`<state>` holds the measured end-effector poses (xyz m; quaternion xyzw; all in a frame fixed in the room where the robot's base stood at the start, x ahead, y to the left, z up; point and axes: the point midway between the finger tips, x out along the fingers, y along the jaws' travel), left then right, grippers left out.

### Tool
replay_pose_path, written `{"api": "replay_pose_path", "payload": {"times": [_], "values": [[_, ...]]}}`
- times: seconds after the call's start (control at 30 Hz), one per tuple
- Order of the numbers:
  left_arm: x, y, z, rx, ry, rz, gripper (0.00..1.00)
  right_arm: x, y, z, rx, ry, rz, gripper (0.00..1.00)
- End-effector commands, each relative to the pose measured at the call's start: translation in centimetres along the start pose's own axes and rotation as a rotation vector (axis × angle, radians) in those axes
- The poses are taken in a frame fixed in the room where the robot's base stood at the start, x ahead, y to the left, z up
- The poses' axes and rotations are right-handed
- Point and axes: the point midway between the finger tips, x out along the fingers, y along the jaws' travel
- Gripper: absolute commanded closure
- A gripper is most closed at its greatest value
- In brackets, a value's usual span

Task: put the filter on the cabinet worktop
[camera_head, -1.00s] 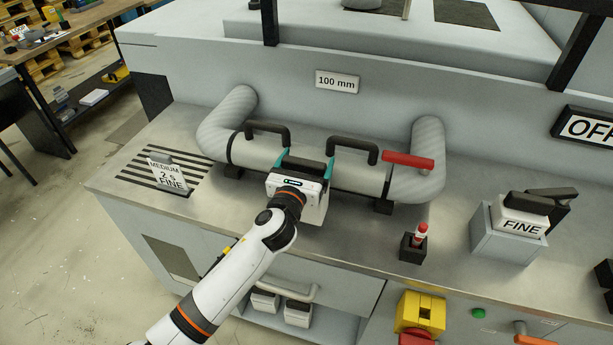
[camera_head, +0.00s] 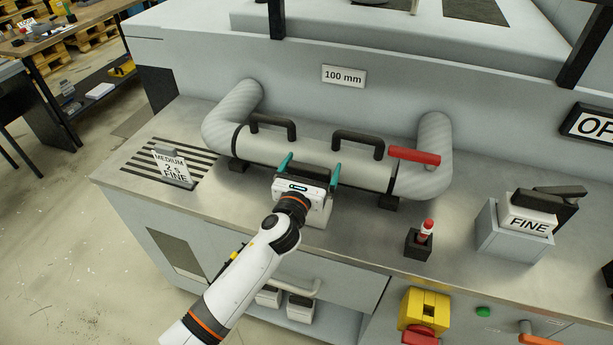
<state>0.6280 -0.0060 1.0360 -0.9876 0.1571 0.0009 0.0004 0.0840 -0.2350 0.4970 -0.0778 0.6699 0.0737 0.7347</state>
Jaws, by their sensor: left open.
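My left gripper (camera_head: 311,168) has its two teal fingers spread apart in front of the grey pipe. A dark bar, possibly a filter's handle, lies between or just below the fingers. A pale block (camera_head: 318,214) shows under the gripper on the cabinet worktop (camera_head: 372,232); my gripper hides most of it, so I cannot tell for sure that it is the filter. Another pale block marked FINE (camera_head: 528,223), with a black handle, sits in a grey holder at the right. My right gripper is not in view.
The pipe (camera_head: 310,153) has two black handles and a red lever (camera_head: 414,156). A red-topped switch (camera_head: 420,240) stands at the right. White blocks sit on the shelf below.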

Motion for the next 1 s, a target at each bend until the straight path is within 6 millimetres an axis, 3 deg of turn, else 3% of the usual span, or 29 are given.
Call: {"api": "replay_pose_path", "payload": {"times": [0.17, 0.6, 0.8, 1.0], "values": [[-2.3, 0.0, 0.1, 0.001, -0.001, 0.001, 0.0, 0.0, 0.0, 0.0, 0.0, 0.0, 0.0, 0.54], [-10.6, 0.0, 0.1, 0.0, 0.001, 0.0, 0.0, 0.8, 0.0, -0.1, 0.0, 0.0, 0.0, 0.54], [-11.9, 0.0, 0.0, -0.001, 0.001, -0.002, 0.0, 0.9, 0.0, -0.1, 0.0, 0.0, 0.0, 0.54], [-12.0, 0.0, -0.1, -0.001, 0.001, -0.002, 0.0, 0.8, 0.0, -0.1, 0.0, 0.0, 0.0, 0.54]]}}
